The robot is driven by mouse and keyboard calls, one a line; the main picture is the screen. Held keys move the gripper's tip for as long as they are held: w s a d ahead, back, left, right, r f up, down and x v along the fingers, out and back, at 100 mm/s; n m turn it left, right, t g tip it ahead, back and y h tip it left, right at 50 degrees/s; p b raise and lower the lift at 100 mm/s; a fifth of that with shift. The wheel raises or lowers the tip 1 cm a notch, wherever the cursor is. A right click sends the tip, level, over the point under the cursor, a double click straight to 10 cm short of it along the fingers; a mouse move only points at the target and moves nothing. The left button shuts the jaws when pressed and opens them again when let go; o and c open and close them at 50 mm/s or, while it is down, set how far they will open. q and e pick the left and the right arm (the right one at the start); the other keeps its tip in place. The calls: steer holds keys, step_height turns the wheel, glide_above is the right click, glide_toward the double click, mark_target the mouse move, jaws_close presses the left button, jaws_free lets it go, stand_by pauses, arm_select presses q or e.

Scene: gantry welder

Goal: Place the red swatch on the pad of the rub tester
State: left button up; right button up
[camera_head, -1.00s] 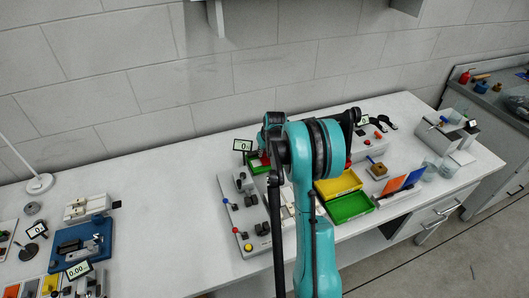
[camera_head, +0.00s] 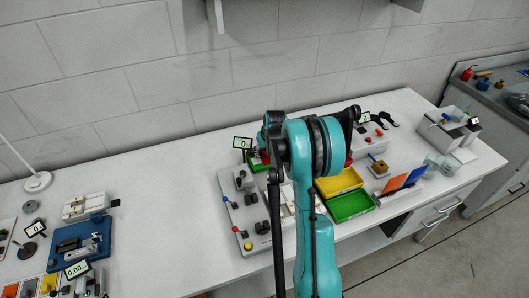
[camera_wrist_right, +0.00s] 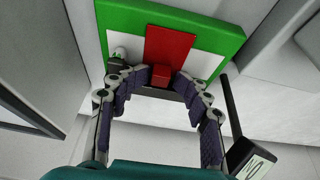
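The red swatch (camera_wrist_right: 170,42) is a flat red card with a small red block at its near end. In the right wrist view it lies over a white face with a thick green border (camera_wrist_right: 222,42); whether it touches that face is unclear. My right gripper (camera_wrist_right: 161,76) has its fingertips close on both sides of the red block, with the block between them. In the head view my right arm (camera_head: 305,190) hides most of the gripper and swatch; a little red and green (camera_head: 257,161) shows beside it. I cannot single out the rub tester's pad. My left gripper is not in view.
A small display (camera_head: 242,143) stands beside the green piece, and shows in the wrist view (camera_wrist_right: 252,160). A grey panel with knobs (camera_head: 233,208) is in front. Yellow (camera_head: 338,183) and green (camera_head: 351,206) trays and blue and orange swatches (camera_head: 394,184) are at right. The left-middle bench is clear.

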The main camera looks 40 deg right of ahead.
mark_target(268, 163)
steer(key=v, duration=1.2)
steer(key=shift+a, duration=0.1)
